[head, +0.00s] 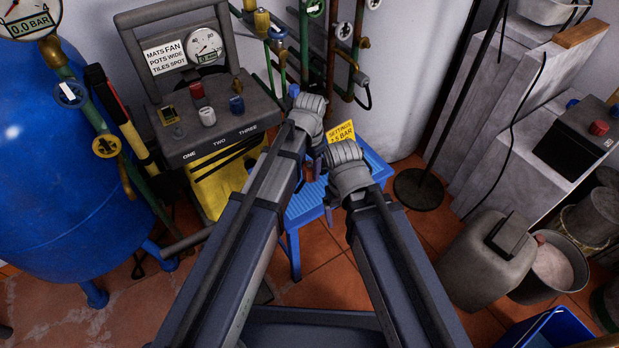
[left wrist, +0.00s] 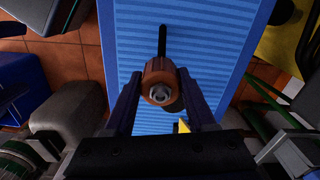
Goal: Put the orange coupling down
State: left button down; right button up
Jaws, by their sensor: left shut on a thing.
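The orange coupling (left wrist: 158,72) shows in the left wrist view as a short orange cylinder with a metal fitting at its near end. My left gripper (left wrist: 160,86) is shut on it, one dark finger on each side. The coupling is over the blue ribbed top of a stool (left wrist: 215,50); I cannot tell whether it touches. In the head view my left gripper (head: 313,168) is over the blue stool (head: 369,158), partly hidden by my wrist.
A yellow settings card (head: 341,133) is at the stool's back. A panel with knobs (head: 210,115) and a blue tank (head: 60,170) stand left. A black pole stand (head: 420,188), a grey canister (head: 485,258) and a bucket (head: 556,262) are right. A slim black bar (left wrist: 162,42) lies beyond the coupling.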

aim_at(310, 166)
pick_arm(q)
notch_tip(310, 166, down, 4)
jog(key=b, duration=0.3)
jog(key=shift+r, duration=0.3)
jog(key=shift+c, duration=1.1)
grip_release()
jog(key=shift+f, duration=0.2)
jog(key=shift+r, duration=0.1)
notch_tip(310, 166, up, 12)
jog(key=p, duration=1.2)
jog(key=shift+r, duration=0.1)
